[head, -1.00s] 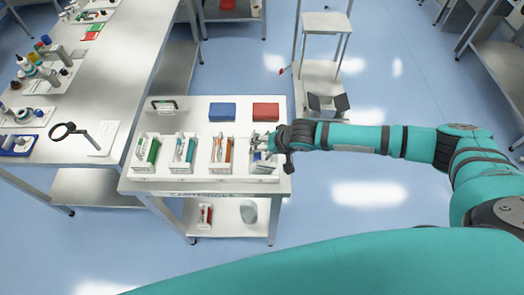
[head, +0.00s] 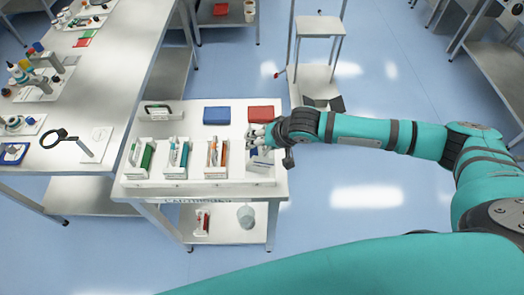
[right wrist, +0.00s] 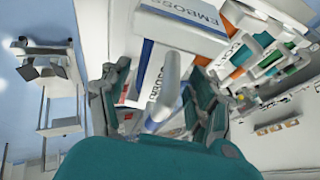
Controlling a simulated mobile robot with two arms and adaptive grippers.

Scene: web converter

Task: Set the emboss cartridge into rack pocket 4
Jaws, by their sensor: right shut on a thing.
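My right gripper (head: 262,138) is over the right end of the white rack (head: 198,183) in the head view. It is shut on the emboss cartridge (head: 261,161), a white and blue block that looks tilted. In the right wrist view, the fingers (right wrist: 160,90) are around the cartridge's pale handle, and EMBOSS lettering shows on white surfaces beyond (right wrist: 185,25). Pocket 4, at the rack's right end, is mostly hidden behind cartridge and gripper; I cannot tell how far the cartridge is inside. My left gripper is not in view.
Green (head: 147,157), teal (head: 184,154) and orange (head: 224,153) cartridges stand in the other pockets. Behind the rack are a blue box (head: 217,115), a red box (head: 261,114) and a handled white item (head: 158,114). A long bench (head: 130,75) adjoins at left.

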